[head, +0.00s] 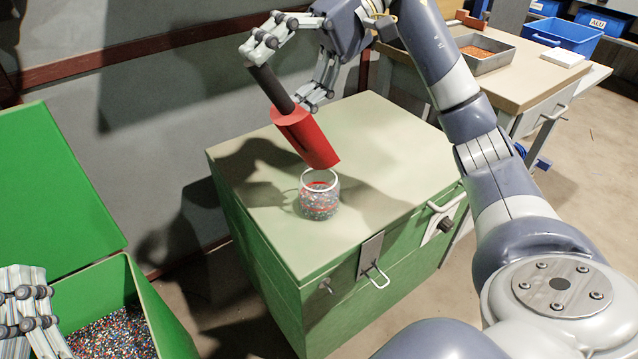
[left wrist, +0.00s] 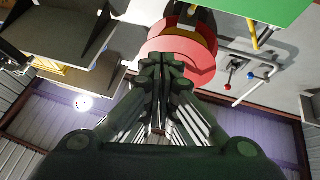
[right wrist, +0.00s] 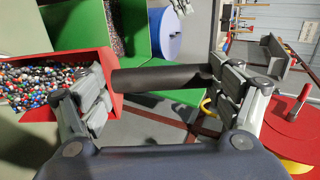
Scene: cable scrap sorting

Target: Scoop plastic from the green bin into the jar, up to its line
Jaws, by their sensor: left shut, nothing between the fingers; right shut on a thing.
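The clear jar (head: 320,204) stands upright on the green chest, with mixed coloured granules inside and a red line around it. The granules appear to reach about or above that line; the exact level is hard to tell. My right gripper (head: 288,78) is shut on the black handle (right wrist: 160,77) of the red scoop (head: 305,137). The scoop is tilted downward just above the jar's rim; the right wrist view shows granules in it. The open green bin (head: 163,312) at lower left holds granules. My left gripper (head: 30,308) is shut and empty over it; its fingers meet in the left wrist view (left wrist: 161,72).
The green chest top (head: 385,150) around the jar is clear. A workbench (head: 525,85) behind at right holds a metal tray (head: 483,55) of copper-coloured scrap and a blue bin (head: 560,36). The bin's green lid (head: 55,190) stands open.

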